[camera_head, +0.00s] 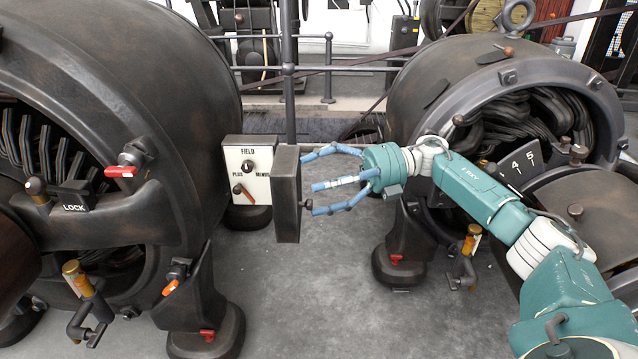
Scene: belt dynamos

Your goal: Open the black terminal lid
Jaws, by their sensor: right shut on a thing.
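The black terminal lid (287,195) is a dark, thick plate in the middle of the view. It stands swung out at the right side of a terminal box with a white panel (247,172), and the panel's face shows. My right gripper (313,187), with blue fingers, reaches in from the right. Its fingers are closed at a small knob on the lid's right face; the exact contact is hard to see. My left gripper is not in view.
A large dark dynamo (120,60) with a red lever (121,171) and a LOCK block fills the left. A second dynamo (430,90) stands behind my right arm. Grey railings (289,68) run behind. The grey floor (300,300) below the lid is clear.

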